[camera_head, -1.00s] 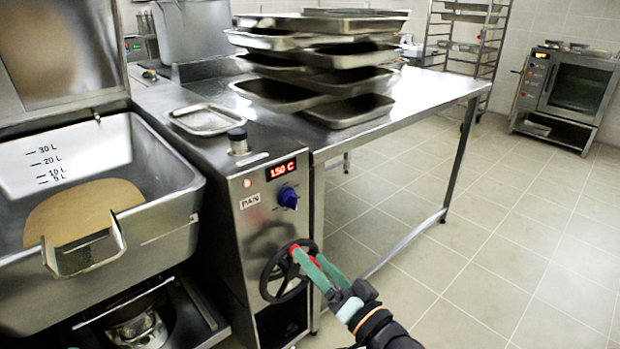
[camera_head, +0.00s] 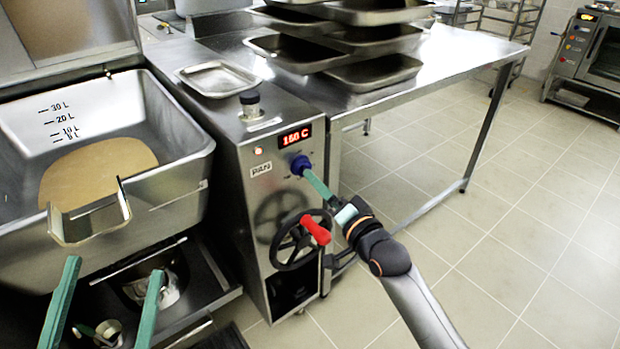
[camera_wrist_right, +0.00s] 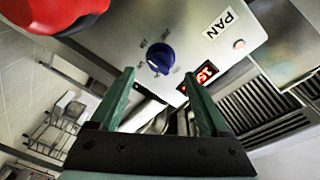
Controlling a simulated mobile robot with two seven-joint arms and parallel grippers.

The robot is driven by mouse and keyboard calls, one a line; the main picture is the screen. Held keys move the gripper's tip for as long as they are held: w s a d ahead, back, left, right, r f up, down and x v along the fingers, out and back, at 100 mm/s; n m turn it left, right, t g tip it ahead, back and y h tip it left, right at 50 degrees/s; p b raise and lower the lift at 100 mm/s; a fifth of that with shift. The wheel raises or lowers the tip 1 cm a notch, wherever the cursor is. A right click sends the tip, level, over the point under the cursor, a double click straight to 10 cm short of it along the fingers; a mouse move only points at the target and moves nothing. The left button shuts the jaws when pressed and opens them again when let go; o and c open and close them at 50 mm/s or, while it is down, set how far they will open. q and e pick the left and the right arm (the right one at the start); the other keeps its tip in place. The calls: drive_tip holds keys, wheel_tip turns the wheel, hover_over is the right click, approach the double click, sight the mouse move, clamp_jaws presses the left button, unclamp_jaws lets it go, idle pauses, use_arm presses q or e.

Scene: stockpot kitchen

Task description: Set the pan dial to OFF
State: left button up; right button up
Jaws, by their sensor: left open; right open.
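The blue pan dial (camera_head: 301,164) is on the front panel of the steel cooker, below a red display (camera_head: 295,136) and right of the PAN label (camera_head: 261,169). The dial also shows in the right wrist view (camera_wrist_right: 160,57), ahead of the fingertips and apart from them. My right gripper (camera_head: 305,172) overlaps the dial's lower edge in the head view; in the right wrist view its green fingers (camera_wrist_right: 164,75) are open and empty. My left gripper (camera_head: 113,270) is open and empty at the lower left, in front of the pan.
A black handwheel (camera_head: 290,240) with a red handle (camera_head: 316,229) sits below the dial. The tilting pan (camera_head: 185,185) is at left. A steel table (camera_head: 440,65) with stacked trays stands behind at right. Tiled floor is clear at right.

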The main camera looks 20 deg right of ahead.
use_arm(q)
drive_tip(key=s+r+m+h+b, duration=0.1)
drive_tip(key=s+r+m+h, duration=0.3)
drive_tip(key=r+h, duration=0.1)
drive_tip(key=shift+d, duration=0.35)
use_arm(e)
drive_tip(key=x, duration=0.5)
use_arm(q)
drive_tip(key=shift+s, duration=0.1)
use_arm(e)
drive_tip(key=shift+s, duration=0.1)
clamp_jaws()
